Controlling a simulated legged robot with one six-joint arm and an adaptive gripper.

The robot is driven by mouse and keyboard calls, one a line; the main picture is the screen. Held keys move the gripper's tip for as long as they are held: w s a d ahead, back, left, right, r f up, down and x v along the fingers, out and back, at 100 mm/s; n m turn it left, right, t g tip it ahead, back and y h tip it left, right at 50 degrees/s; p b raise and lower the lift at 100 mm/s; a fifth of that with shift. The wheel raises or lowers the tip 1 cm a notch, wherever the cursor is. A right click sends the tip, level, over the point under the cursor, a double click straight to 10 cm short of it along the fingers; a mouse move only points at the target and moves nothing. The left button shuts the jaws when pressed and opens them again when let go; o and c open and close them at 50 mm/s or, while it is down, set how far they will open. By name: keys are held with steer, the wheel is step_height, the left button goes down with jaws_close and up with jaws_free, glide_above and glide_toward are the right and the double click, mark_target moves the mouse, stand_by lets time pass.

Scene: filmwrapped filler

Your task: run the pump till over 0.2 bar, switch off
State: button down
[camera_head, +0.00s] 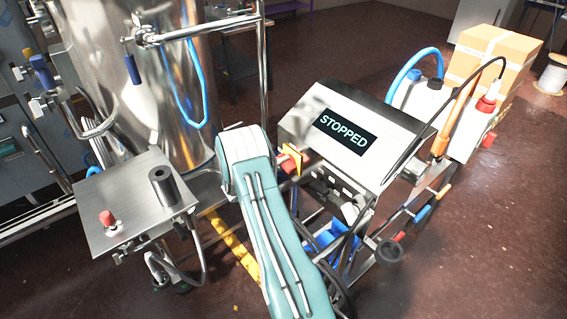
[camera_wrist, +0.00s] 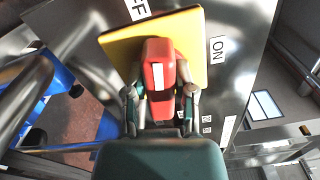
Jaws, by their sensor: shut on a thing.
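The pump's control box (camera_head: 318,108) is a tilted steel housing with a dark display (camera_head: 345,136) that reads STOPPED. A red rotary switch (camera_wrist: 158,58) with a white mark sits on a yellow plate (camera_wrist: 118,47); in the head view part of this plate (camera_head: 290,160) shows beside my arm. An ON label (camera_wrist: 217,48) is right of the plate, and a partly cut-off label ending in FF (camera_wrist: 138,8) is above it. The switch handle lies roughly up and down in the wrist view. My gripper (camera_wrist: 160,92) is shut on it, one finger on each side; in the head view my arm hides the fingers.
A steel side table (camera_head: 125,200) with a red-topped valve (camera_head: 108,218) stands left of my arm. A large steel tank (camera_head: 150,85) is behind. White canisters (camera_head: 425,98), hoses and a cardboard box (camera_head: 495,55) are right. Floor at lower right is clear.

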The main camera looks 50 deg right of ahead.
steer(key=shift+w+f+n, duration=0.1)
steer(key=shift+w+n, duration=0.05)
steer(key=shift+n, duration=1.05)
steer(key=shift+f, duration=0.1)
steer(key=shift+c, duration=2.2)
jaws_free()
steer(key=a, duration=0.7)
steer(key=shift+w+a, duration=0.2)
steer(key=shift+w, duration=0.2)
steer(key=shift+f, duration=0.1)
